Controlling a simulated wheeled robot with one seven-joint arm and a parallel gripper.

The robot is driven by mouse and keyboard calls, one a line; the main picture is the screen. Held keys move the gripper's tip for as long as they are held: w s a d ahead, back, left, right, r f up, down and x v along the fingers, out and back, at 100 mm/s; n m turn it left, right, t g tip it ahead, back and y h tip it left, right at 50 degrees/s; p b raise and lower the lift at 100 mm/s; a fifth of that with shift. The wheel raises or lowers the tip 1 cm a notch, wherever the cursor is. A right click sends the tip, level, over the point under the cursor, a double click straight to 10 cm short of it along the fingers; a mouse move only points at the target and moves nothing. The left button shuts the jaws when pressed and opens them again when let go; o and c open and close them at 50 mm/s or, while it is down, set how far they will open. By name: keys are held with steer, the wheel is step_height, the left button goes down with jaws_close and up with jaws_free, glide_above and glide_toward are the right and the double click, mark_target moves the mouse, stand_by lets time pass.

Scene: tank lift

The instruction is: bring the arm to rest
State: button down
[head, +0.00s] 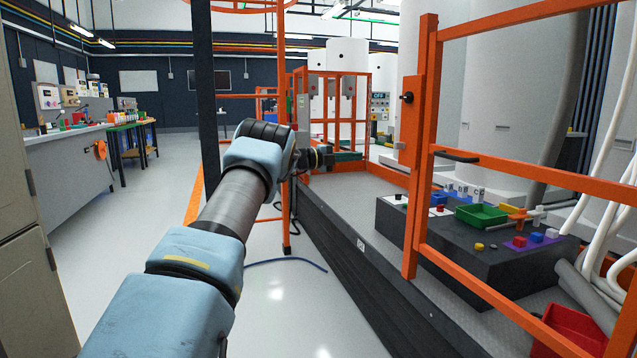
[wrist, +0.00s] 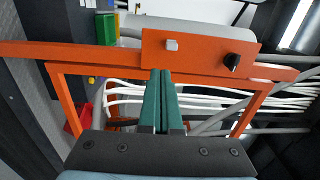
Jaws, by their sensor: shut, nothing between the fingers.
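My arm reaches forward from the bottom of the head view, and my gripper (head: 350,156) points right at its far end, near the orange frame. In the wrist view my gripper (wrist: 161,75) has its two green fingers together, with nothing held between them. Behind the fingertips in that view is an orange gate plate (wrist: 200,55) with a pale block and a black knob on it. I cannot tell from the wrist view whether the fingertips touch the plate.
An orange gate (head: 428,150) stands on the right beside a raised platform (head: 340,250). A dark box (head: 460,262) there holds a green tray (head: 481,215) and small coloured blocks. A red bin (head: 570,330) is at lower right. The floor (head: 150,240) left of my arm is clear.

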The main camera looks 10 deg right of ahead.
steer(key=w+a+r+n+t+y, duration=0.2)
steer(key=w+a+n+t+y, duration=0.15)
steer(key=a+n+t, duration=0.35)
steer(key=w+a+r+n+t+y, duration=0.2)
steer(key=a+n+t+y, duration=0.2)
steer(key=a+n, duration=0.5)
steer(key=s+a+f+n+g+y, duration=0.2)
steer(key=s+a+f+n+y, duration=0.55)
steer(key=s+a, duration=0.35)
steer(key=s+a+f+n+g+y, duration=0.1)
steer(key=s+a+f+n+g, duration=0.25)
steer(key=s, duration=0.95)
steer(key=s+a+f+n+g+y, duration=0.1)
steer(key=s+a+f+n+g, duration=0.3)
steer(key=s, duration=0.9)
steer(key=s+a+f+n+g+y, duration=0.1)
steer(key=s+f+n+g, duration=0.3)
steer(key=s, duration=0.9)
step_height(320, 180, up, 18)
steer(key=m+t+p, duration=0.1)
steer(key=m+p, duration=0.1)
steer(key=p, duration=1.7)
steer(key=shift+w+p, duration=0.3)
steer(key=shift+p, duration=0.05)
steer(key=shift+f, duration=0.1)
